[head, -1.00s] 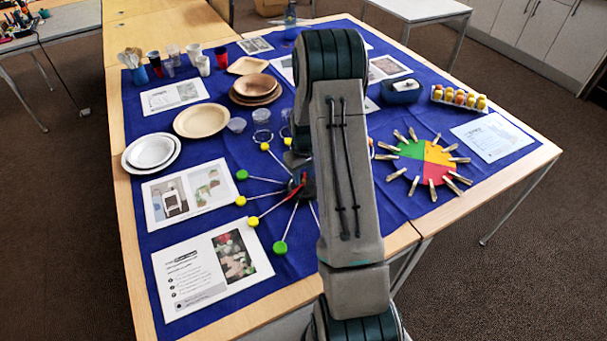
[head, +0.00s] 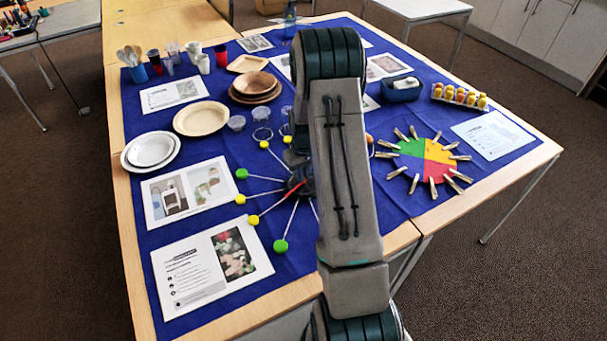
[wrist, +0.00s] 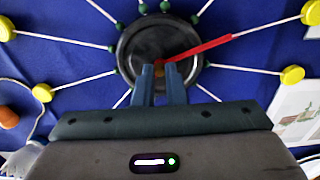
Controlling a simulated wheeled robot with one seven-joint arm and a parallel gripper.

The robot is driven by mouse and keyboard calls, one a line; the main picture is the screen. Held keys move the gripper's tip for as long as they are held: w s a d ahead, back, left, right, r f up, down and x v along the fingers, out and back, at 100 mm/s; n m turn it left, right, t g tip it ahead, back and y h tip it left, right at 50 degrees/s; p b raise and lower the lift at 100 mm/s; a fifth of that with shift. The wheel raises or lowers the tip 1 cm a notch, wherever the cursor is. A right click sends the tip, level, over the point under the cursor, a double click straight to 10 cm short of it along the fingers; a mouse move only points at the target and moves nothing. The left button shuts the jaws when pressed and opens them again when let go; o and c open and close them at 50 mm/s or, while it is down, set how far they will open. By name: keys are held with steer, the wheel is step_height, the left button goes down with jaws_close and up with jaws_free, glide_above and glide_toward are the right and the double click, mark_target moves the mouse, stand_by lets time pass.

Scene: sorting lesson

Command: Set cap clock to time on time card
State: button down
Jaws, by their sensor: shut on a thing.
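The cap clock has a black round hub (wrist: 135,45) with white sticks spreading out to yellow and green caps; a green cap (head: 280,246) shows in the head view. Its red hand (wrist: 210,46) points up and right in the wrist view, along the stick towards a yellow cap. My gripper (wrist: 160,70) is over the hub, shut at the inner end of the red hand, where a small orange-yellow bit shows between the fingertips. My arm hides the gripper and much of the clock in the head view. I cannot tell which printed card is the time card.
Printed cards (head: 205,275) lie left of the clock. A coloured wheel with clothespins (head: 428,160) lies to the right. Plates (head: 200,119), cups, a dark blue tub (head: 402,93) and a rack of yellow-orange items (head: 460,97) stand around on the blue cloth (head: 330,30).

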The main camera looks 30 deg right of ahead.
steer(key=m+b, duration=0.3)
steer(key=m, duration=0.3)
steer(key=m+b, duration=0.1)
steer(key=m, duration=0.5)
stand_by(1.3)
steer(key=c, duration=1.5)
jaws_free()
step_height(320, 180, up, 14)
steer(key=shift+f, duration=0.1)
